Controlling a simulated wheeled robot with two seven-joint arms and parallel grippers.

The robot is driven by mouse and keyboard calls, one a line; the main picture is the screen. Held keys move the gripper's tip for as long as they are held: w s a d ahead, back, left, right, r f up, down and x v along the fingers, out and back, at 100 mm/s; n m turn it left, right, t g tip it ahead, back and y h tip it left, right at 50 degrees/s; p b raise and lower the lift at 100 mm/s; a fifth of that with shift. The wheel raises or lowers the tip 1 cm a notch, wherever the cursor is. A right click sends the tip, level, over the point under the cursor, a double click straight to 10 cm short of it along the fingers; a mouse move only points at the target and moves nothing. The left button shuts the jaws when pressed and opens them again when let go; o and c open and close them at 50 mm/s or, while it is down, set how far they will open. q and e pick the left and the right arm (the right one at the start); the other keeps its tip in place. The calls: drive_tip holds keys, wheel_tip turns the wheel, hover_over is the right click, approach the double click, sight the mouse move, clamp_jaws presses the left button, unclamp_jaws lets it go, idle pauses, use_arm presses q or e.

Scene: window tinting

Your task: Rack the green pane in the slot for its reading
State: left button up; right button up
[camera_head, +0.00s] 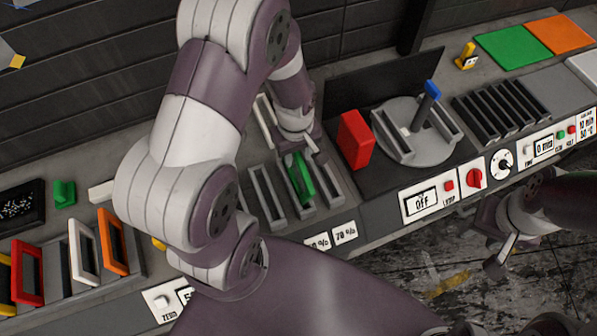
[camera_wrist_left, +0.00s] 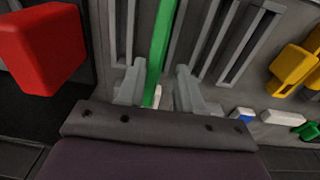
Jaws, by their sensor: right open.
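The green pane (camera_head: 302,184) stands upright in a slot of the grey rack (camera_head: 250,226). It also shows in the left wrist view (camera_wrist_left: 159,40) as a narrow edge-on strip. My left gripper (camera_head: 297,155) is over its far end. In the left wrist view the left gripper's fingers (camera_wrist_left: 158,88) stand on either side of the strip, with small gaps showing, so it looks open. A label reading 70 % (camera_head: 345,232) is on the rack's front. Another label beside it is partly hidden by my arm. I cannot tell which label belongs to the pane's slot. My right gripper (camera_head: 502,256) is open and empty at lower right.
A red block (camera_head: 355,139) stands right of the rack, beside a round turntable (camera_head: 432,146) with a blue-topped post. A black slotted rack (camera_head: 500,112) is farther right. Orange, white and red frames (camera_head: 112,242) stand at left. My left arm hides much of the bench.

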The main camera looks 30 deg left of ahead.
sight(295, 171)
use_arm(q)
drive_tip(key=shift+g, duration=0.4)
drive_tip(key=f, duration=0.2)
drive_tip(key=f+p, duration=0.1)
drive_tip(key=f, duration=0.2)
drive_tip(key=a+f, duration=0.1)
drive_tip(key=f, duration=0.1)
drive_tip(key=shift+a+f+p, duration=0.1)
drive_tip(key=shift+f+p, duration=0.15)
drive_tip(key=shift+p, duration=0.05)
drive_tip(key=shift+s+d+r, duration=0.1)
drive_tip(key=shift+s+d, duration=0.1)
drive_tip(key=shift+d, duration=0.2)
drive_tip(key=shift+s+d+r, duration=0.1)
drive_tip(key=shift+s+d, duration=0.05)
drive_tip(key=shift+d, duration=0.05)
drive_tip(key=shift+c, duration=0.9)
drive_tip(key=c, duration=0.5)
drive_tip(key=shift+a, duration=0.15)
clamp_jaws()
use_arm(e)
drive_tip(key=shift+w+a+r, duration=0.3)
drive_tip(key=shift+a+r, duration=0.3)
drive_tip(key=shift+r, duration=0.1)
